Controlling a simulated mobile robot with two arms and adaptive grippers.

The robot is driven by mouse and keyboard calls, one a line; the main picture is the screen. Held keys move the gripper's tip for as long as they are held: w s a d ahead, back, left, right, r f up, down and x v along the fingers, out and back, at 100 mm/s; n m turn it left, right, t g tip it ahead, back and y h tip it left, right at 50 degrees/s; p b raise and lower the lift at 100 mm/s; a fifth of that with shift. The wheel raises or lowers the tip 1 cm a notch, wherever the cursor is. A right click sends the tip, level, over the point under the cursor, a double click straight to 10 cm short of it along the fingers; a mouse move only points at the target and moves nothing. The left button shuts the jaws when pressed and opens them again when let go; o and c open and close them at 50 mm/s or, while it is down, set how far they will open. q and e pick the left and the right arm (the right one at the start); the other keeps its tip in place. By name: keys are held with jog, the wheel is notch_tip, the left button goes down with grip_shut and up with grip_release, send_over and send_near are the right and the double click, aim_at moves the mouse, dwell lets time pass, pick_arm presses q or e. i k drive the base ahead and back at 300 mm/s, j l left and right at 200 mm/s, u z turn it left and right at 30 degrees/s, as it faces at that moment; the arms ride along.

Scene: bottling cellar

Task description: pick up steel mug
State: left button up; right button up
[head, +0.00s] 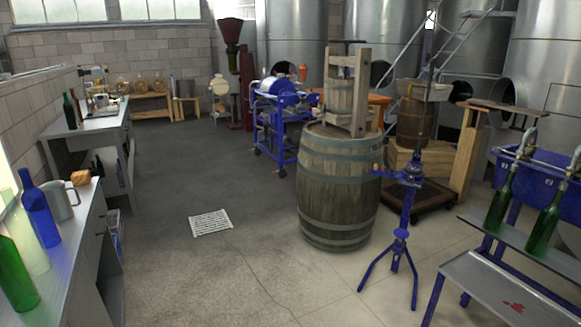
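A grey steel mug (58,201) stands upright on the near counter (82,232) at the left of the head view. Its handle points to the right. A blue bottle (39,215) stands just in front of it and to its left. A small orange-brown item (81,177) lies behind it to the right, on the same counter. Neither of my grippers shows in this view, so whether they are open or shut is hidden.
A green bottle (18,275) stands at the counter's near end. A large barrel (340,190) and a blue tripod stand (403,240) are to the right. A white floor grate (211,222) lies mid-floor. The floor beside the counter is clear.

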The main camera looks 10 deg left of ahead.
aim_at(56, 192)
jog(key=i+j+u, duration=0.15)
jog(key=i+u, duration=0.65)
jog(key=i, duration=0.15)
jog(key=i+l+u, duration=0.35)
jog(key=i, duration=0.15)
jog(key=i+l+u, duration=0.15)
jog(key=i+u, duration=0.25)
jog(key=i+l, duration=0.05)
